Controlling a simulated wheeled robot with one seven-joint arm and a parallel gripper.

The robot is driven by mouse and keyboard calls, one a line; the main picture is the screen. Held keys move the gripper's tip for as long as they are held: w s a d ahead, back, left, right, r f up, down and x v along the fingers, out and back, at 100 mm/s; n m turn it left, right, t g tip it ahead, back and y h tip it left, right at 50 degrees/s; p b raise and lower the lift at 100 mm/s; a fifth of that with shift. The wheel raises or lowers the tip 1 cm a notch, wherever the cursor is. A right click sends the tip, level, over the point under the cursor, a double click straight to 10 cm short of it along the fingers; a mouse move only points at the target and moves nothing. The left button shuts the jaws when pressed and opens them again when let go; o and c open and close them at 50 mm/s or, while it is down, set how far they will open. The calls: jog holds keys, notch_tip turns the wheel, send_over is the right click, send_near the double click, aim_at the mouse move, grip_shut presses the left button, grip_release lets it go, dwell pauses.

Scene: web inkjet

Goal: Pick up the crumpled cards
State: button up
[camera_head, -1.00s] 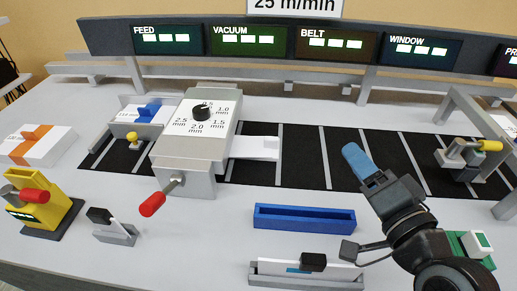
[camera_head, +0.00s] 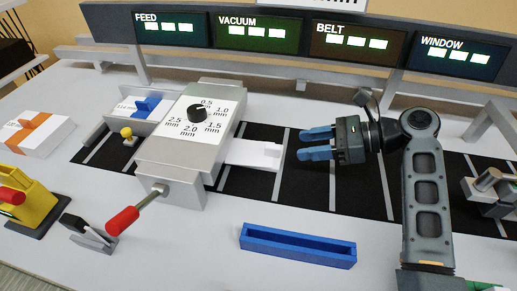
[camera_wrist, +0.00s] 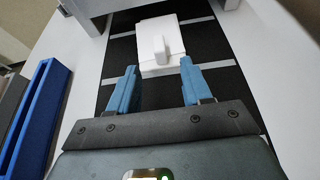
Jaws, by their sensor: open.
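White cards (camera_head: 252,153) stick out of the right side of the grey machine, over the black belt. In the wrist view the white cards (camera_wrist: 148,36) lie ahead of my fingertips, with a small raised white piece on them. I cannot make out the crumpling clearly. My gripper (camera_head: 302,145) is open and empty, its blue fingers pointing left at the cards with a short gap between. In the wrist view my gripper (camera_wrist: 158,68) has its fingers spread, with the raised piece lined up between them.
The grey machine (camera_head: 185,150) with a dial stands left of the cards, its red-ended lever (camera_head: 122,220) reaching forward. A blue tray (camera_head: 297,246) lies on the white table in front. Black belt (camera_head: 350,185) is bare around my gripper.

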aim_at(280, 147)
jog(key=x, duration=0.7)
jog(key=shift+a+f, duration=0.15)
jog(key=shift+c, duration=0.3)
grip_shut()
